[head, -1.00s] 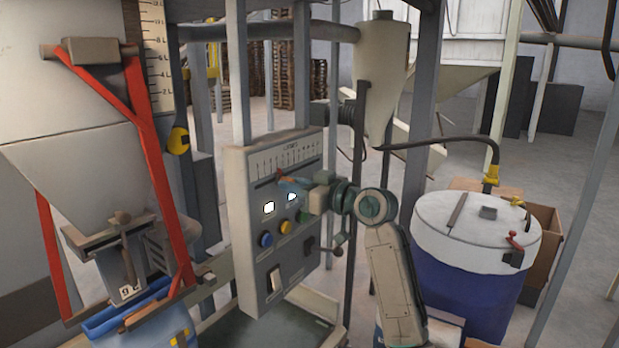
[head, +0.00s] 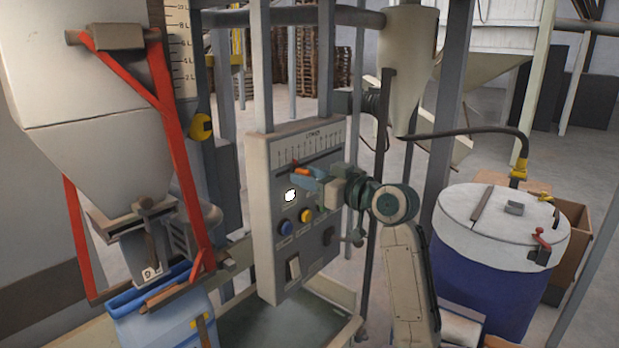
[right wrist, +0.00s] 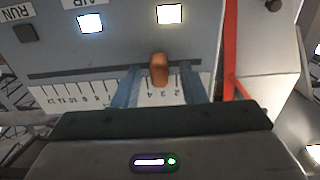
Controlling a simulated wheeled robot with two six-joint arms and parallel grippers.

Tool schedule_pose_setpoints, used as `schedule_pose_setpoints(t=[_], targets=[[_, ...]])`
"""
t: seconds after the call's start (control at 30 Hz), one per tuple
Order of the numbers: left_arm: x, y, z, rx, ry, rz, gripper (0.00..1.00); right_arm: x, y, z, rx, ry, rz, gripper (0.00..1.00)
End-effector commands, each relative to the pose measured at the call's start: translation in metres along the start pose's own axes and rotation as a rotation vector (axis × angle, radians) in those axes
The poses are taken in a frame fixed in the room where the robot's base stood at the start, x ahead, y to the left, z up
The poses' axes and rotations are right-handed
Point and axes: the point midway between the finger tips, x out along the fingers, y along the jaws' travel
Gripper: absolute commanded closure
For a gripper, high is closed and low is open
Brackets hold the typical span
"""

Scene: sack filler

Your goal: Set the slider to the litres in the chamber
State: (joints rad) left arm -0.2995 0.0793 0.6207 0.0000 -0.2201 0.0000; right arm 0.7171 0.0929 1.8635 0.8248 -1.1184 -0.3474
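The slider's orange knob (right wrist: 159,70) sits in a dark slot on the control panel (right wrist: 120,52). In the right wrist view the scale is upside down, and the knob stands near its low end, around 2 to 4. My right gripper (right wrist: 160,88) is open, its blue fingers on either side of the knob with gaps showing. In the head view my right gripper (head: 300,180) is at the slot on the panel (head: 262,215). The chamber (head: 75,75) has a litre scale (head: 179,50) marked 2 to 10 on its right. I cannot make out its fill level. My left gripper is not in view.
Red bars (head: 170,130) frame the chamber. A blue drum (head: 480,285) with a white lid stands at right.

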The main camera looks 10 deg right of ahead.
Motion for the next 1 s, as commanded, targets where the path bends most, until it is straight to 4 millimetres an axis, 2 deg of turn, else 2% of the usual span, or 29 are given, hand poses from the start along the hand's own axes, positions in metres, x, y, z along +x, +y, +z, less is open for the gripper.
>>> schedule_pose_setpoints(t=[0.17,0.3,0.5,0.7,1.0], targets=[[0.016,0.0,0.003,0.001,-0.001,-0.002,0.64,-0.026,0.001,0.006,-0.006,-0.002,0.003,0.62],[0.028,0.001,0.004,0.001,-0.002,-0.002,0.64,-0.054,0.001,0.006,-0.008,-0.002,0.004,0.62],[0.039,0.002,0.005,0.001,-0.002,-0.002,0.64,-0.085,0.001,0.004,-0.005,-0.003,0.003,0.62],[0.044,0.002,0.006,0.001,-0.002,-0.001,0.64,-0.101,0.001,0.002,-0.002,-0.001,0.002,0.62],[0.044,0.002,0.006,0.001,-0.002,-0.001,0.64,-0.105,0.0,0.001,0.0,-0.001,-0.001,0.62]])
